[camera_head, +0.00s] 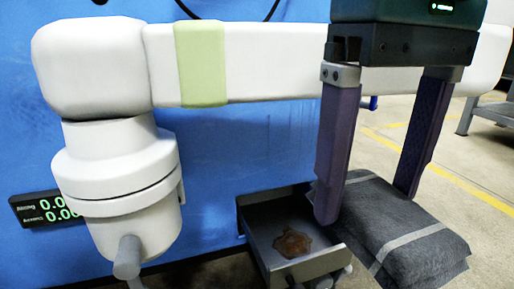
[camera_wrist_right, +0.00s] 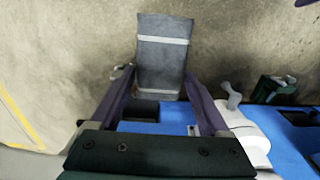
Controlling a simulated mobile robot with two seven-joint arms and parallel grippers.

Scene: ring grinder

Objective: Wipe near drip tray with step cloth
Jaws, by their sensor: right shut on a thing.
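The cloth (camera_head: 425,262) is a thick dark grey folded pad with pale stripes, just right of the drip tray. It also shows in the right wrist view (camera_wrist_right: 160,65), upright in that picture between the fingertips. My right gripper (camera_head: 368,200) is shut on the cloth, its purple fingers spread wide by the pad's width. The drip tray (camera_head: 258,262) is an open grey metal box against the blue machine. A brown wet patch (camera_head: 291,243) lies on its floor. The cloth overlaps the tray's right side in view; I cannot tell whether they touch. My left gripper does not show.
A large white jointed arm (camera_head: 95,70) with a pale green band crosses in front of the blue machine panel (camera_head: 240,140). A digital readout (camera_head: 48,208) is at the left. Concrete floor (camera_head: 470,150) with yellow lines is open at the right, with a grey stand farther back.

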